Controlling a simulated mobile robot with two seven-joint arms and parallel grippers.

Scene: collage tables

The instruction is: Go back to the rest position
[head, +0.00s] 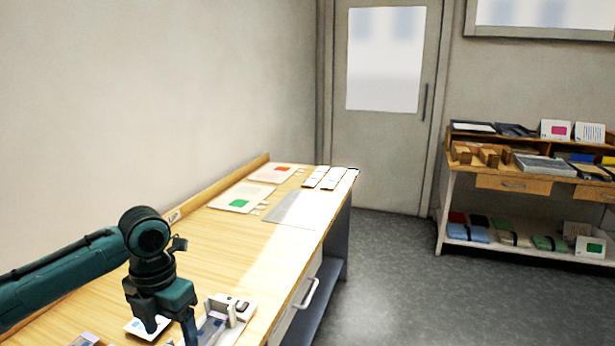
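My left arm comes in from the left over the wooden table (225,250). My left gripper (171,328) points down above the near part of the tabletop, its two dark fingers apart. I see nothing held between them. A white card (133,327) lies partly hidden behind the fingers. A small white and grey device (236,308) sits just right of the gripper; whether they touch is unclear. My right gripper is not in view.
At the table's far end lie a sheet with a green square (228,199), one with a red square (263,175), a grey mat (290,214) and white cards (328,173). A loaded shelf unit (447,195) stands right of the door (378,150). Floor between is clear.

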